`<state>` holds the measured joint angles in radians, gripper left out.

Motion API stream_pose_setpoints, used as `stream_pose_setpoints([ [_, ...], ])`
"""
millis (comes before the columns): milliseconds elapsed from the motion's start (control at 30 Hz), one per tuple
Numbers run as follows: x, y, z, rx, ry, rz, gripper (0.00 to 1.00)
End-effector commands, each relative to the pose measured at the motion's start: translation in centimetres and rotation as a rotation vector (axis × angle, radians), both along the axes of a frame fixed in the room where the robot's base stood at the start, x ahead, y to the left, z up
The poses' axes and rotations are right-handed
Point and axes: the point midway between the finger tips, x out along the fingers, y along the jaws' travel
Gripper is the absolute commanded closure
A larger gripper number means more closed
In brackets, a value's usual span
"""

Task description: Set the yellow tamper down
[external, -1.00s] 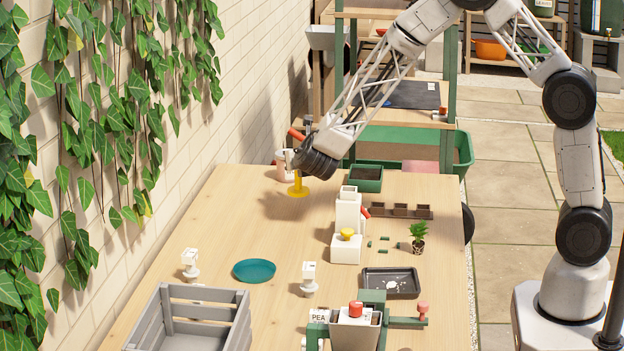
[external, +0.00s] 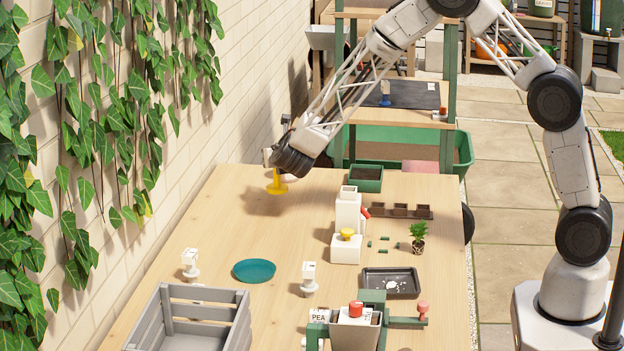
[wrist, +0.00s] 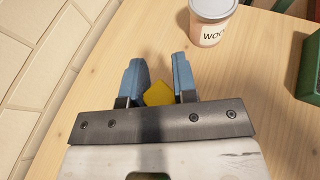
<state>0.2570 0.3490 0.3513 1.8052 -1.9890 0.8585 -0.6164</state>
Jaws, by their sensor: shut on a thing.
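The yellow tamper (external: 277,187) is at the far left part of the wooden table, with its round base down and upright. Whether its base touches the table or hangs just above it I cannot tell. My gripper (external: 272,160) is over it and shut on its upper part. In the wrist view the yellow tamper (wrist: 159,93) shows between the two blue fingers of my gripper (wrist: 158,80). Most of the tamper is hidden there by the gripper body.
A labelled pot (wrist: 212,20) stands beyond the fingers in the wrist view. A teal saucer (external: 254,270) and grey crate (external: 190,325) are nearer. The table (external: 225,225) between saucer and tamper is bare. The brick wall is close on the left.

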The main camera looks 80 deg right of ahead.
Motion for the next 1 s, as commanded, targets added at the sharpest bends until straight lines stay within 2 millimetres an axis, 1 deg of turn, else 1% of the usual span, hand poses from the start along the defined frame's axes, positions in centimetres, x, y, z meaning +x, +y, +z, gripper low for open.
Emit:
stream_pose_setpoints([
  [133,0.0,0.0,-0.7,0.0,0.001,0.0,1.0],
  [300,0.0,0.0,-2.4,0.001,0.003,0.001,1.0],
  [433,0.0,0.0,-3.3,0.001,0.0,0.0,1.0],
  [933,0.0,0.0,-3.8,0.0,0.0,0.0,1.0],
  [967,0.0,0.0,-3.8,0.0,0.0,0.0,0.72],
  [1000,0.0,0.0,-3.8,0.0,0.0,0.0,0.66],
])
